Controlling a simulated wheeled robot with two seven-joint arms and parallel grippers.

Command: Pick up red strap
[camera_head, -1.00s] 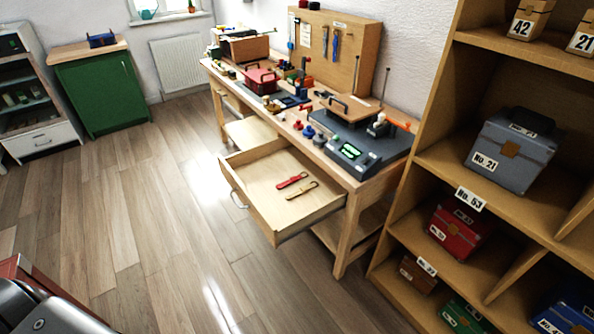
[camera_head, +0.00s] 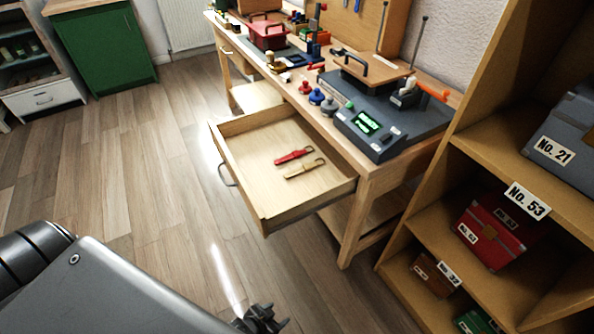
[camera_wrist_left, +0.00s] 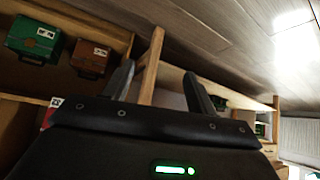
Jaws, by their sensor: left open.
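The red strap (camera_head: 294,155) lies flat in the open wooden drawer (camera_head: 240,192) of the workbench. A tan strap (camera_head: 305,169) lies beside it, just nearer. My left gripper (camera_head: 262,318) is at the bottom of the head view, low and in front of the drawer, well apart from the straps. In the left wrist view my left gripper (camera_wrist_left: 160,88) shows two dark fingers spread apart with nothing between them. The straps do not show in the wrist view. My right gripper is not in view.
The workbench top (camera_head: 345,150) holds a black device with a green display (camera_head: 367,123) and several small tools. A shelf unit (camera_head: 440,215) with numbered boxes stands at the right. Open wooden floor (camera_head: 130,190) lies left of the drawer.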

